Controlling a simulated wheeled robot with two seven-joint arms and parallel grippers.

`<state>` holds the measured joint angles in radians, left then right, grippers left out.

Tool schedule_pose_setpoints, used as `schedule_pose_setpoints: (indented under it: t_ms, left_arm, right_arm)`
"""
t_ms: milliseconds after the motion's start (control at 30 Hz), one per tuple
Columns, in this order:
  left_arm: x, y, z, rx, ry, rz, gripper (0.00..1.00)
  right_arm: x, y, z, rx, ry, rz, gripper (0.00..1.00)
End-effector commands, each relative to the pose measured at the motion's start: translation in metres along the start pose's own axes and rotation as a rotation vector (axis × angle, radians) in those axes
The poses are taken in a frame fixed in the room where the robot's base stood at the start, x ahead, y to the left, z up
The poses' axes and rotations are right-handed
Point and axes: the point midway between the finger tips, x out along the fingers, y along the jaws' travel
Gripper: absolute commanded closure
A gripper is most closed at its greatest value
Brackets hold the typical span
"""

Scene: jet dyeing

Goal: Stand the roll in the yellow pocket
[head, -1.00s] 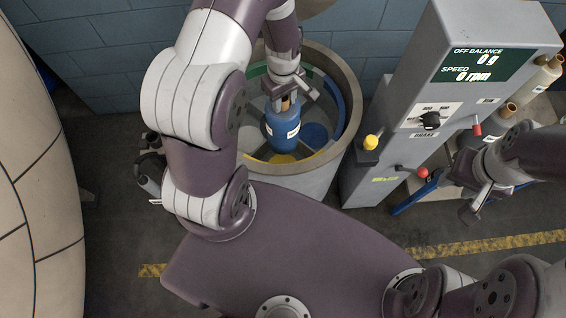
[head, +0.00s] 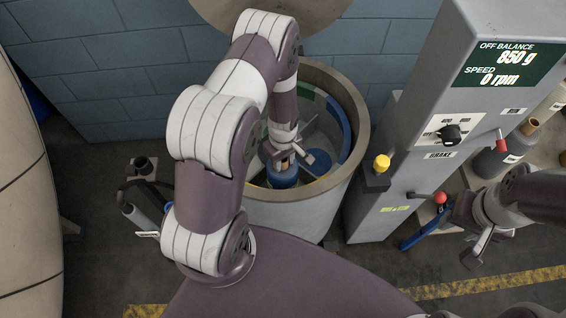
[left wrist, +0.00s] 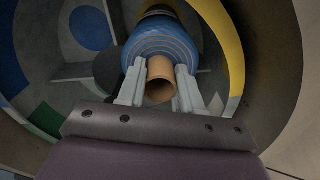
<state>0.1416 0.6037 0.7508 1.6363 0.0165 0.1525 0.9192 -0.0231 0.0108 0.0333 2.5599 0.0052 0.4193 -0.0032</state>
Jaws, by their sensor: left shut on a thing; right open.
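The blue roll (head: 284,177) is low inside the round drum (head: 350,110), roughly upright, with its brown core tube up. My left gripper (head: 285,160) is shut on the core tube; in the left wrist view my gripper's fingers (left wrist: 160,90) flank the tube (left wrist: 160,82). The yellow wall band (left wrist: 229,50) of the yellow pocket curves close along the roll (left wrist: 160,45) there. The pocket's floor and the roll's lower end are hidden, so I cannot tell whether it touches down. My right gripper (head: 477,250) is open and empty, at the right.
The grey control box (head: 400,190) stands right of the drum; its display (head: 508,66) reads 850 g off balance and 0 rpm. Grey dividers split the drum; a blue disc (left wrist: 91,28) and green band (left wrist: 44,118) mark other pockets. Other rolls (head: 495,160) stand at far right.

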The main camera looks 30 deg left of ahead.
Motion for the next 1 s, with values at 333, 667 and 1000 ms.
schedule_pose_setpoints:
  t_ms: [333, 667, 1000]
  left_arm:
    - [0.014, 0.001, -0.001, 0.000, 0.002, 0.002, 1.00]
    - [0.017, 0.000, 0.000, 0.000, 0.001, 0.001, 0.40]
    - [0.001, 0.001, -0.001, 0.001, 0.003, 0.003, 0.40]
  right_arm:
    - [-0.001, 0.000, 0.000, 0.000, 0.000, 0.000, 0.57]
    - [0.001, 0.000, 0.000, 0.000, 0.000, 0.000, 0.57]
    - [0.001, 0.000, 0.000, 0.000, 0.000, 0.000, 0.57]
